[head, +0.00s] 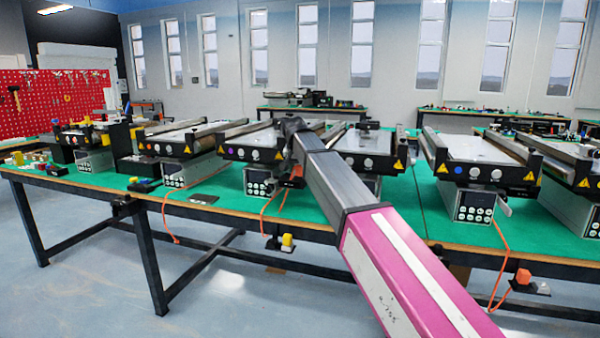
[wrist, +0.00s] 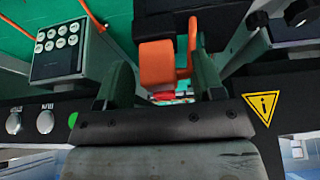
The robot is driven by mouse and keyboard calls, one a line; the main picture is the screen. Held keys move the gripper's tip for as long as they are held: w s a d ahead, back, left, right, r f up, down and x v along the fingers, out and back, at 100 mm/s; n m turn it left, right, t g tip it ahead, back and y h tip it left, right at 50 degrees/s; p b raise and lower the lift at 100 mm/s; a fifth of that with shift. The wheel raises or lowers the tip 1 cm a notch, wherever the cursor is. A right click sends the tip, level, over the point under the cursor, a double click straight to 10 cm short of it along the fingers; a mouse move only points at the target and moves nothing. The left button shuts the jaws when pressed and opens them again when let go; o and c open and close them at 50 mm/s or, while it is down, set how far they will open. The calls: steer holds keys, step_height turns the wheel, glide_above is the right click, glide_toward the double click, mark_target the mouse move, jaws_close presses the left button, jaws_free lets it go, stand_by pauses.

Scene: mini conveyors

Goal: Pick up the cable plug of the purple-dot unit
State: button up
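The purple-dot unit (head: 255,155) stands mid-table in the head view, with its button box below. An orange cable plug (head: 297,170) shows just right of that unit, partly behind my arm. In the wrist view the orange plug (wrist: 157,65) lies between the dark fingers of my gripper (wrist: 163,85), against a black block. A gap shows on the right, where the orange cord loops, so the fingers look open around it. I cannot trace this cord to a unit. A green dot (wrist: 73,120) marks the front bar at left in the wrist view.
A button box (wrist: 58,45) stands close on the left in the wrist view. A bar with a yellow warning triangle (wrist: 262,105) is close on the right.

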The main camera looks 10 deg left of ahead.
steer(key=c, duration=1)
